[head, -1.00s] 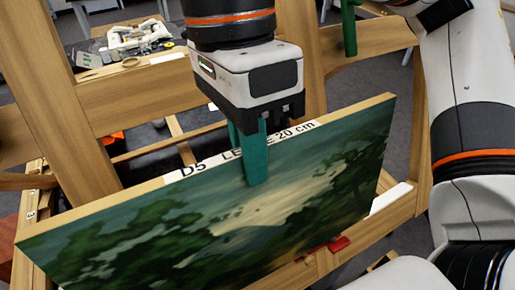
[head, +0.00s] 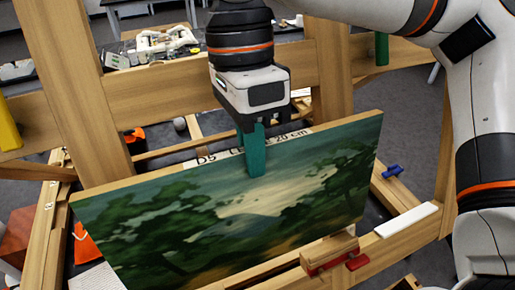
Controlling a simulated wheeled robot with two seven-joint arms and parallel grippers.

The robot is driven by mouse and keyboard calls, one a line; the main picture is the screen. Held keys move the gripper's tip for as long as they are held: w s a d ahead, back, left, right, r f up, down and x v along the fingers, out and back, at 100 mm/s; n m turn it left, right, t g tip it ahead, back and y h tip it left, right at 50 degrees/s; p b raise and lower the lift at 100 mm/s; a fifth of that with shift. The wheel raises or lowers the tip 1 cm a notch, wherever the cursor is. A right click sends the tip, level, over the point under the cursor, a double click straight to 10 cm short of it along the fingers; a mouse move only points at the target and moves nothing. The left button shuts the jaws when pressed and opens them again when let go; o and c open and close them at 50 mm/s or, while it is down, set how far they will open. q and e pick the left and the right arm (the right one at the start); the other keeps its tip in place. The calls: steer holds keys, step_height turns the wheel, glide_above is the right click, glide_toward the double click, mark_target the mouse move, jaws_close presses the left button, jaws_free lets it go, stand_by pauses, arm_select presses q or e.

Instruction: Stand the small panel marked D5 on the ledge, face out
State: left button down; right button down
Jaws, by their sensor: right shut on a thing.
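The painted panel marked D5 (head: 240,210) shows a green landscape facing me. A white label on its top edge reads D5 with "20 cm". My right gripper (head: 256,150) is above it, its green fingers shut on the middle of the top edge. The panel leans back slightly, its left end reaching low in the picture. The wooden ledge (head: 412,236) runs across the easel's lower part, seen to the right of the panel. The panel hides much of it, and I cannot tell whether the panel's lower edge touches it. My left gripper is not in view.
A wooden block with red clamp parts (head: 328,252) sits before the panel's lower edge. A white bar (head: 406,219) and a blue clip (head: 393,171) lie to the right. Easel uprights (head: 68,75) stand behind. A cluttered table (head: 158,45) is at the back.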

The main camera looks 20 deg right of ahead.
steer(key=shift+w+f+b, duration=0.15)
steer(key=shift+f+b, duration=0.2)
steer(key=shift+f, duration=0.1)
steer(key=shift+b+x, duration=1.4)
steer(key=shift+b, duration=0.05)
steer(key=shift+s, duration=0.2)
steer(key=c, duration=1.3)
jaws_free()
steer(key=shift+c, duration=0.2)
